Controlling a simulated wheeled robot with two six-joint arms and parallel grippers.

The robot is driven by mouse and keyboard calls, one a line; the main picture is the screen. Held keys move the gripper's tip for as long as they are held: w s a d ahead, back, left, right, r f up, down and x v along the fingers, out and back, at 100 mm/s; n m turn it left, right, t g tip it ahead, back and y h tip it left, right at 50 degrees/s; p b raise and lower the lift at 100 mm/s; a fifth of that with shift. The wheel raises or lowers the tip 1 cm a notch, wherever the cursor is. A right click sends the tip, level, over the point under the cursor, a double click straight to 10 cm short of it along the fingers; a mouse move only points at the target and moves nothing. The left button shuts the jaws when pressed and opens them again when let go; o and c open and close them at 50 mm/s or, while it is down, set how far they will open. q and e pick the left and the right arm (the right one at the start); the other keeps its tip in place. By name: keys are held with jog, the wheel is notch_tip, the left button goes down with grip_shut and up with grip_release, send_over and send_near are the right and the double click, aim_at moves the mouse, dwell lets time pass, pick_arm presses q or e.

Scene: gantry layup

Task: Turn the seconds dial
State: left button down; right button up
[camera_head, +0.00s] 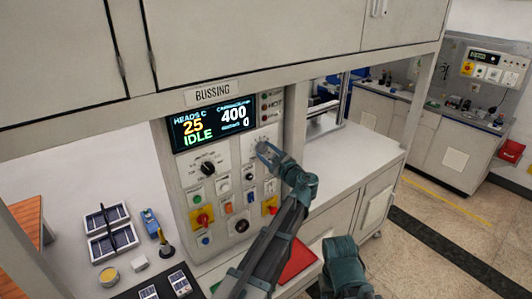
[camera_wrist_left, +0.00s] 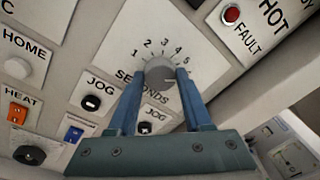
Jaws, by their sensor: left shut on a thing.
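The seconds dial (camera_wrist_left: 160,70) is a round grey knob with a printed scale, 1 to 5 showing above it and the word SECONDS below. My left gripper (camera_wrist_left: 161,80) has its two blue fingers shut on the dial, one on each side. The dial's pointer is hard to make out. The display (camera_head: 212,122) reads 25, 400, 0 and IDLE.
Below the dial are two black JOG knobs (camera_wrist_left: 92,102) and a blue switch (camera_wrist_left: 74,133). A red FAULT lamp (camera_wrist_left: 232,14) is at upper right. A larger black knob (camera_head: 208,168) sits left of my gripper.

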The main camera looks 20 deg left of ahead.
pick_arm(q)
jog(key=n, duration=0.3)
jog(key=n+b, duration=0.1)
jog(key=n, duration=0.1)
jog(key=shift+f+n, duration=0.2)
jog(key=shift+n, duration=0.2)
jog(key=n+y, duration=0.1)
jog(key=n, duration=0.4)
jog(key=shift+b, duration=0.4)
jog(key=shift+n, duration=0.5)
jog(key=shift+c, duration=1.6)
grip_release()
jog(key=shift+s+d, duration=0.1)
